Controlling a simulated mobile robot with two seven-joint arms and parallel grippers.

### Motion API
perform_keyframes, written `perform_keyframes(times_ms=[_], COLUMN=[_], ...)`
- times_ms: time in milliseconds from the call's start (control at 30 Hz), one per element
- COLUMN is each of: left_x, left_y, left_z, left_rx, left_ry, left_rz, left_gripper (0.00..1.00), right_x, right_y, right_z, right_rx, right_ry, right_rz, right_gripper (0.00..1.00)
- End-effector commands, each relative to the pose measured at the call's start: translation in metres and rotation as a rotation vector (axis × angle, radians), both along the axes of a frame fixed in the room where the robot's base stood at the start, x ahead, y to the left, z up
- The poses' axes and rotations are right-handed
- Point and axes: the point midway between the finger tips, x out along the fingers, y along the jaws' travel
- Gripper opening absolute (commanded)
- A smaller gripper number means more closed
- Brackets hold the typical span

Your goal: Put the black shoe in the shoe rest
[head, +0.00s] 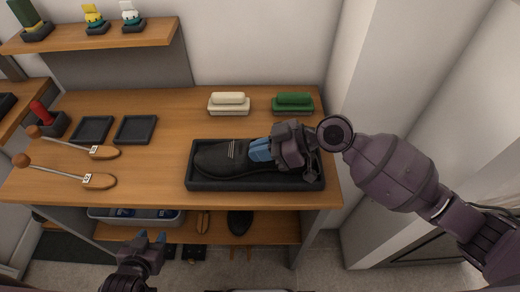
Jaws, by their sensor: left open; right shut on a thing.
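The black shoe (213,158) lies in the dark shoe rest (235,185), a shallow tray on the wooden bench, with its toe to the left. My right gripper (262,150) is over the shoe's right part and shut on it; the gripper hides that part of the shoe. Whether the sole touches the tray floor is hard to tell. My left gripper (150,243) is open and empty, low in front of the bench, away from the shoe.
A cream brush (229,103) and a green brush (293,103) stand behind the tray. Two small dark trays (135,129) and two wooden-ended shoe trees (99,181) lie on the left. The lower shelf (270,227) holds another dark shoe (240,222) and a grey bin (105,216).

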Motion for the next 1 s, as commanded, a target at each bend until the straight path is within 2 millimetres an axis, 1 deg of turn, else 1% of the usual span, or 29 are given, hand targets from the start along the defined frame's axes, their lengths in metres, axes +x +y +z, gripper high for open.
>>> perform_keyframes(times_ms=[33, 167, 200, 367, 667, 767, 900, 1000], left_x=[-0.001, -0.001, -0.001, -0.001, -0.001, 0.000, 0.002, 0.003], left_y=[0.000, 0.000, 0.000, 0.000, 0.000, 0.000, 0.000, 0.000], left_z=[-0.004, -0.006, -0.006, -0.006, -0.006, -0.001, 0.013, 0.008], left_rx=[0.000, 0.000, 0.000, 0.000, 0.000, 0.000, 0.000, 0.000], left_ry=[0.003, 0.004, 0.004, 0.004, 0.004, 0.000, -0.010, -0.011], left_rz=[0.000, 0.000, 0.000, 0.000, 0.000, 0.000, 0.000, -0.001], left_gripper=[0.43, 0.43, 0.43, 0.43, 0.43, 0.43, 0.43, 0.43], right_x=[-0.003, -0.003, -0.004, -0.004, -0.004, -0.004, -0.004, -0.004], right_y=[-0.001, -0.001, -0.001, -0.001, -0.001, -0.001, 0.000, -0.020], right_z=[-0.014, -0.016, -0.018, -0.018, -0.018, -0.014, -0.001, 0.003], right_rx=[-0.009, -0.011, -0.012, -0.012, -0.012, -0.012, -0.011, -0.013], right_ry=[0.012, 0.014, 0.016, 0.016, 0.014, 0.013, 0.014, 0.015], right_rz=[0.000, -0.001, -0.001, -0.001, -0.001, 0.000, -0.001, -0.003], right_gripper=[0.00, 0.00, 0.08, 0.33, 0.33, 0.33, 0.33, 0.33])
